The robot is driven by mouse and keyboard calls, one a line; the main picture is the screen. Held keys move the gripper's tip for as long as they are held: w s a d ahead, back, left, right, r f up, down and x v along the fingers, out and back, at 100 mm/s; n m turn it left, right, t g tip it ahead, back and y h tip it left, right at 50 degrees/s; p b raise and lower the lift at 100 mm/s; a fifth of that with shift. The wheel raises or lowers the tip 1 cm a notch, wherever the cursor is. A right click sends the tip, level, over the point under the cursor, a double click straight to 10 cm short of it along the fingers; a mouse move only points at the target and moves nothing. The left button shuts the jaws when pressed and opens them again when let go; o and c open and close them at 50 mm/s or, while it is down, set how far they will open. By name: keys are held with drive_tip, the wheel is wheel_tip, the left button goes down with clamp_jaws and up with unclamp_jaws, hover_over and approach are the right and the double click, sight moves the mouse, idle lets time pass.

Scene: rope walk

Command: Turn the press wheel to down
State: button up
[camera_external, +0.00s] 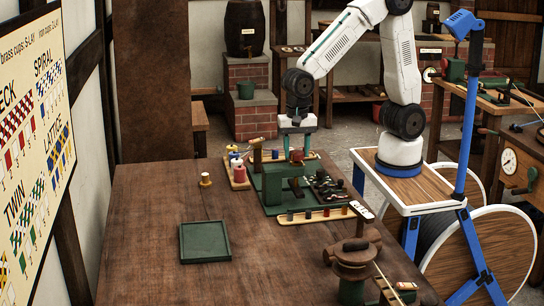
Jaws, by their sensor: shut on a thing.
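My gripper (296,151) points straight down at the far end of the table, over a green block-like fixture (271,187). Its teal fingers stand on either side of a small reddish part on top of the fixture, which looks like the press wheel (297,156). The fingers are shut on this part. It is small and partly covered by the fingers, so I cannot tell which way it is turned.
A dark rack of small pieces (327,187) and a pale strip with coloured pegs (310,216) adjoin the fixture. Spools (237,168) stand left. A green tray (205,242) and a brown-topped capstan (352,255) stand nearer. The table's left front is clear.

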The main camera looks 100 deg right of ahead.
sight(297, 152)
drive_tip(key=shift+m, duration=0.6)
drive_tip(key=o, duration=1)
wheel_tip(297, 152, up, 8)
drive_tip(key=shift+f, duration=0.1)
